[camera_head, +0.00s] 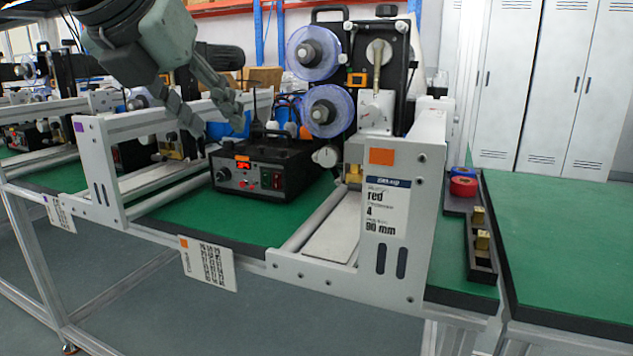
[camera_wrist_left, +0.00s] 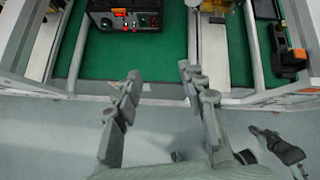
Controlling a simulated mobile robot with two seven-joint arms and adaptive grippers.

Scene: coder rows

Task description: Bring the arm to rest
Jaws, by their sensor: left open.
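My left gripper (camera_head: 216,118) hangs from the upper left in the head view, with its two grey fingers apart and nothing between them. My right gripper does not show in the head view.
A white end plate (camera_head: 392,220) labelled "red, 4, 90 mm" stands at the front right of the coder. Two clear reels (camera_head: 314,53) stand behind. A black tray (camera_head: 481,245) holds brass blocks, near red and blue rings. The green table (camera_head: 570,245) at right is bare.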

